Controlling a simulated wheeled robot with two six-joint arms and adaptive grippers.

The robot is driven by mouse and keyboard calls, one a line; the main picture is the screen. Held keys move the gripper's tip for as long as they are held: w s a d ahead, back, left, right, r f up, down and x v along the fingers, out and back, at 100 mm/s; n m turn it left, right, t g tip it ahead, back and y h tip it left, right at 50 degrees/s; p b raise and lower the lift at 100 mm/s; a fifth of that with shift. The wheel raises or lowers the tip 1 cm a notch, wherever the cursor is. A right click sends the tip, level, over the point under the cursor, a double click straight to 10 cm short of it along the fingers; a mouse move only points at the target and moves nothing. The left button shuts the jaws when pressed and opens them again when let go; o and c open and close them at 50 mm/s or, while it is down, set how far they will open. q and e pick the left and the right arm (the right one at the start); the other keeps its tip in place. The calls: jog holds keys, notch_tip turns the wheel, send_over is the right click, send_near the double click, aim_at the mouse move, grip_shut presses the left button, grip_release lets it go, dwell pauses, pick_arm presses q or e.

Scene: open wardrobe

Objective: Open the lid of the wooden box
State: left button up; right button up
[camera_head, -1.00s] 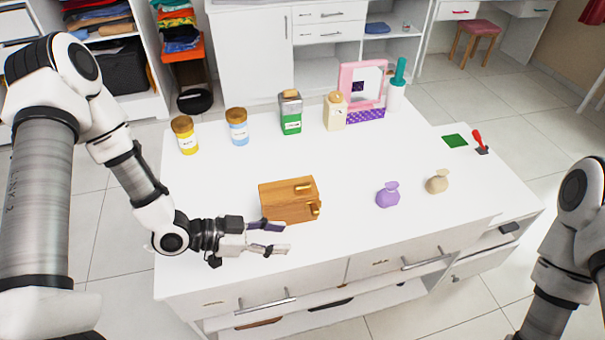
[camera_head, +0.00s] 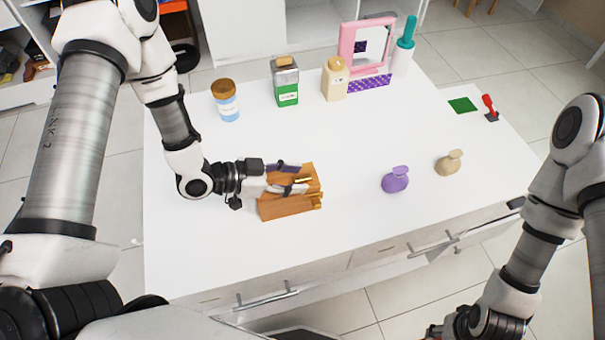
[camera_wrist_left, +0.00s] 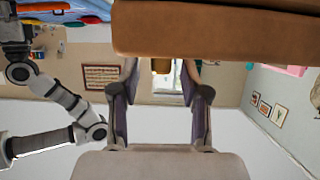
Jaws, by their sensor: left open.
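The wooden box (camera_head: 285,208) stands on the white table with its lid down. Whether the fingers touch the handle cannot be told.
A purple pouch (camera_head: 396,180) and a beige pouch (camera_head: 449,163) stand right of the box. A blue jar (camera_head: 228,106), a green canister (camera_head: 286,82), a cream bottle (camera_head: 335,80) and a pink-framed mirror (camera_head: 366,46) stand behind. The white table (camera_head: 210,260) is bare in front of the box.

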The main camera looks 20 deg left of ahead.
pick_arm(q)
jog(key=shift+x, duration=0.75)
jog(key=shift+w+d+f, duration=0.2)
jog(key=shift+w+d, duration=0.1)
jog(key=shift+s, duration=0.1)
grip_shut()
